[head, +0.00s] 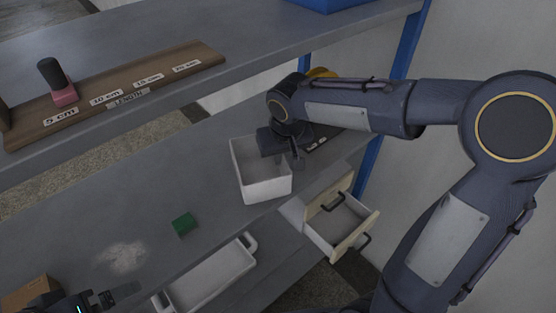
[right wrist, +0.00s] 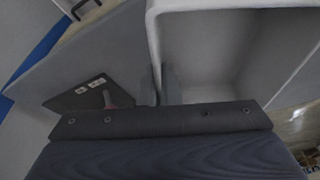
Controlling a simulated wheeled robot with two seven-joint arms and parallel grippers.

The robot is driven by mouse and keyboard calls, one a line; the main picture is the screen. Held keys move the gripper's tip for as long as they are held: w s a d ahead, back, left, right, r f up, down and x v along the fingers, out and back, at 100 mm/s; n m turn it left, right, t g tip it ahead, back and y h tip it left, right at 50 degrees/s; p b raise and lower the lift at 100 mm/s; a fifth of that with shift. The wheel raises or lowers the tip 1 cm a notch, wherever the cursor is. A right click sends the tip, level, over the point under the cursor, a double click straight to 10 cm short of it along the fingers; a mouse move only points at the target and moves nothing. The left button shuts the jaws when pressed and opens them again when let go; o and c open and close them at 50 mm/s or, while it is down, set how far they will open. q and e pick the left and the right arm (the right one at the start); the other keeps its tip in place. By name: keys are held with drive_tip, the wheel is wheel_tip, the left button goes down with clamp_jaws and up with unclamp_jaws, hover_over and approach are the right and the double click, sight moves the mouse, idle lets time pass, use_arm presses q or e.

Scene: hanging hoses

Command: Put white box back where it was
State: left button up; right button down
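The white box (head: 265,189) is open-topped and stands upright on, or just above, the grey lower shelf; I cannot tell if it touches. My right gripper (head: 288,160) is at its right wall, one finger inside and one outside. In the right wrist view the box (right wrist: 235,50) fills the upper right, and the fingers of the right gripper (right wrist: 159,86) sit close on both sides of its wall, seemingly closed on it. My left gripper (head: 118,293) is partly in view at the bottom left, away from the box; its opening is unclear.
A green block (head: 184,224) and a pale patch (head: 122,256) are on the lower shelf (head: 150,190). A brown box (head: 30,292) is at bottom left. A white tray (head: 210,278) and an open drawer (head: 342,224) are below. A wooden length board (head: 130,92) lies on the upper shelf.

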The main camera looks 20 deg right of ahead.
sight(260, 166)
drive_tip(key=x, duration=0.2)
drive_tip(key=shift+w+a+f, duration=0.1)
drive_tip(key=shift+a+f, duration=0.1)
drive_tip(key=shift+f, duration=0.65)
drive_tip(key=shift+f, duration=0.1)
drive_tip(key=c, duration=2.1)
unclamp_jaws()
drive_tip(key=o, duration=0.5)
drive_tip(key=shift+c, duration=0.2)
